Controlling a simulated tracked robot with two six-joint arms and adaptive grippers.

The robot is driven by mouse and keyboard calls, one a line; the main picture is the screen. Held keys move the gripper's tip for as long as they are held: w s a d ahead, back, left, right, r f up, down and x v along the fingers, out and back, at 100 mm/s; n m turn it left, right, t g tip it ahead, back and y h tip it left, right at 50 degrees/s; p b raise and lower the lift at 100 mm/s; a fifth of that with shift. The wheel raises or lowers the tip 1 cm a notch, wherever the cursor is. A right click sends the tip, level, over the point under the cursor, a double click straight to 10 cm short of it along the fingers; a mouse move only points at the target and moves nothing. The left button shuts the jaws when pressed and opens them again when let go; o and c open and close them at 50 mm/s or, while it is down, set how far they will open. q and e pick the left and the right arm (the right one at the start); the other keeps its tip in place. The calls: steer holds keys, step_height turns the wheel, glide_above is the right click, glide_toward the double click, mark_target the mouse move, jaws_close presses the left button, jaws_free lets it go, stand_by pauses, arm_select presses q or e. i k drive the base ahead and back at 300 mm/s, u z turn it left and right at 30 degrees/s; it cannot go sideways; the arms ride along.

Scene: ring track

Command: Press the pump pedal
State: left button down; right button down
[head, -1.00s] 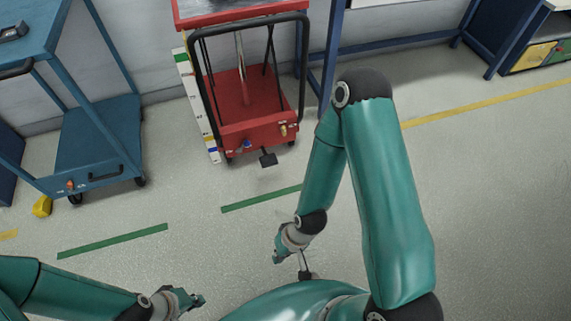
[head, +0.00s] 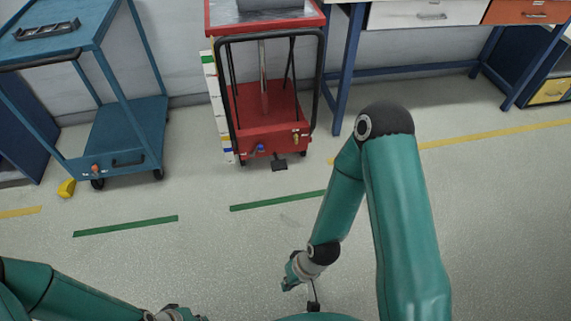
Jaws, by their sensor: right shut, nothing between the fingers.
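The pump pedal (head: 280,164) is a small dark pad low at the front of the red lift cart (head: 265,141), just above the floor. Nothing touches it. My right gripper (head: 287,286) is shut and empty, low in the head view, well on my side of the pedal with open floor between. My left gripper (head: 186,315) shows only in part at the bottom edge, and its fingers are cut off by the frame.
A blue trolley (head: 118,134) stands at the left with a yellow object (head: 66,188) by its wheel. A workbench with drawers (head: 424,14) stands at the back right. The floor before the red cart is clear, with green (head: 126,226) and yellow tape lines.

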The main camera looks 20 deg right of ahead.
mark_target(276, 165)
steer(key=u, duration=0.1)
steer(key=i, duration=0.95)
steer(key=z, duration=0.1)
